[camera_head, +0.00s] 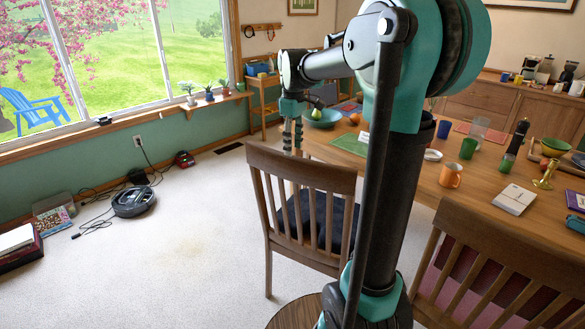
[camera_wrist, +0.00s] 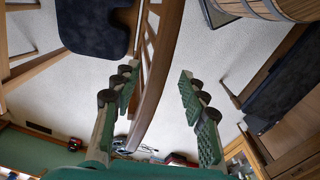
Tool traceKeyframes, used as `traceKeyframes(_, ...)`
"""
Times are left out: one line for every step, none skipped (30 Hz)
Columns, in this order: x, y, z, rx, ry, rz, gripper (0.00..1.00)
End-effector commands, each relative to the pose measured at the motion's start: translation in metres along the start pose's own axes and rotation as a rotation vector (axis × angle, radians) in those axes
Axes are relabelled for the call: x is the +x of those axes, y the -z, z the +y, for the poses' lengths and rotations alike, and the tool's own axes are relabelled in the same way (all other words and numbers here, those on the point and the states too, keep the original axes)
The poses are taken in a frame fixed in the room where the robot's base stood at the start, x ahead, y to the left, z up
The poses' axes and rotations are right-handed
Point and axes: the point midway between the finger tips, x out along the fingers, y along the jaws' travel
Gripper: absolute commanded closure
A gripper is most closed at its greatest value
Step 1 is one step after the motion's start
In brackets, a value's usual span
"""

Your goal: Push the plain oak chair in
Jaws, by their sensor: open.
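A plain wooden chair (camera_head: 322,174) with a slatted back and dark seat cushion stands at the near left side of the table (camera_head: 420,180). Its back is toward the open floor and its seat faces the table. My gripper (camera_head: 292,145) points down at the left part of the chair's top rail. In the wrist view, my gripper (camera_wrist: 157,78) is open, with the chair's top rail (camera_wrist: 153,85) between its two fingers.
A second slatted chair (camera_head: 500,265) with a striped red seat stands at lower right. A robot vacuum (camera_head: 133,201) and cables lie by the window wall. Carpet left of the chair is clear.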

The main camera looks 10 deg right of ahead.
Motion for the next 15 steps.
traceKeyframes(0.011,0.000,0.000,0.000,0.000,0.000,0.57)
traceKeyframes(0.017,0.001,0.001,0.000,0.000,0.000,0.57)
traceKeyframes(0.025,0.000,0.000,0.000,0.000,0.000,0.57)
traceKeyframes(0.031,0.000,0.000,0.000,0.000,0.000,0.57)
traceKeyframes(0.036,0.000,0.000,0.000,0.000,0.000,0.57)
traceKeyframes(0.044,0.000,0.000,-0.001,0.000,0.000,0.57)
traceKeyframes(0.049,0.001,0.001,-0.001,0.000,0.000,0.57)
traceKeyframes(0.054,0.001,0.000,-0.001,0.000,0.000,0.57)
traceKeyframes(0.060,0.000,0.000,-0.001,0.000,0.000,0.57)
traceKeyframes(0.064,0.000,0.000,-0.001,0.000,0.000,0.57)
traceKeyframes(0.068,0.000,0.000,-0.001,0.000,0.000,0.57)
traceKeyframes(0.073,0.000,0.000,-0.001,0.000,0.000,0.57)
traceKeyframes(0.076,0.001,0.000,-0.001,0.000,0.000,0.57)
traceKeyframes(0.078,0.000,0.000,-0.001,0.000,0.000,0.57)
traceKeyframes(0.081,0.001,0.000,-0.001,0.000,0.000,0.57)
